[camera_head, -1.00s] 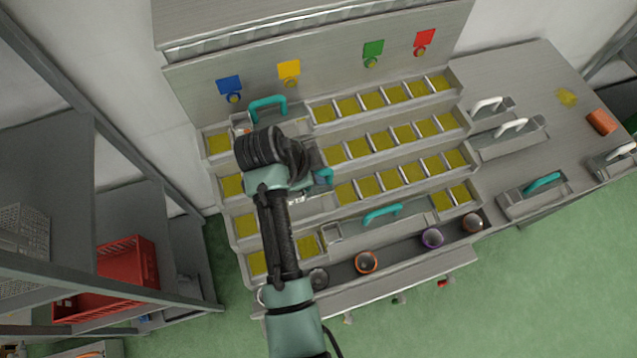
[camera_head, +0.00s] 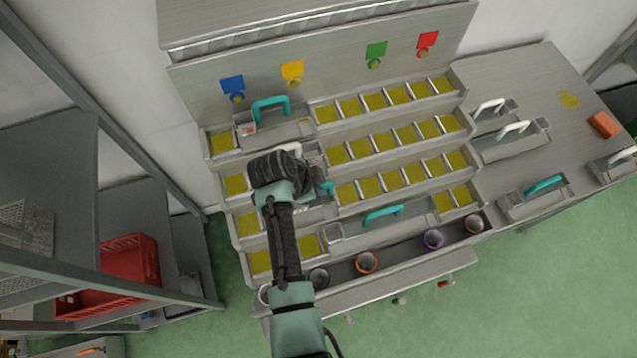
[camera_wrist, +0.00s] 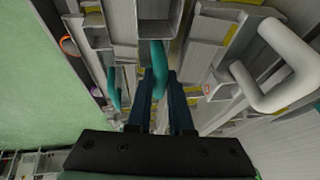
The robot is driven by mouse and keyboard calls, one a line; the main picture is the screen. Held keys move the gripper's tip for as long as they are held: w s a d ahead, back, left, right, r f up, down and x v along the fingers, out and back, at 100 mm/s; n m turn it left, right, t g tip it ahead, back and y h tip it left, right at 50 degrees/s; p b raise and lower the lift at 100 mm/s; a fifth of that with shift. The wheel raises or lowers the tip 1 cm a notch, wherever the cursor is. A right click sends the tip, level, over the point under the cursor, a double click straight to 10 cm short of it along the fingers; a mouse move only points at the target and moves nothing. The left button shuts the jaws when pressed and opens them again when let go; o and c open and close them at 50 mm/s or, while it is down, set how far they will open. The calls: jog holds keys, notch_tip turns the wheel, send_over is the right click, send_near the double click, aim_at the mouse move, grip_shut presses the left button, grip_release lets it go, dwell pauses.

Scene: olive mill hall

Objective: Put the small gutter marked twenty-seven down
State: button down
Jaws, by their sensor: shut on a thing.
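My gripper (camera_wrist: 161,76) is shut on the teal handle (camera_wrist: 157,62) of a small grey gutter (camera_wrist: 154,20). In the head view the teal handle (camera_head: 326,188) shows just right of my wrist, over the left part of the stepped rack (camera_head: 231,163). My wrist and arm hide the fingers and most of the gutter there. No number can be read on it. I cannot tell whether the gutter touches the rack.
A white handle (camera_wrist: 272,65) stands close beside my gripper. Teal-handled gutters sit in the top row (camera_head: 270,109) and front row (camera_head: 383,214). Yellow pieces fill other slots. Several cups, including an orange-rimmed one (camera_head: 367,262), line the front trough. Gutters stand on the right table (camera_head: 545,85).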

jog(key=shift+f, duration=0.3)
jog(key=c, duration=0.8)
grip_release()
jog(key=shift+r, duration=0.15)
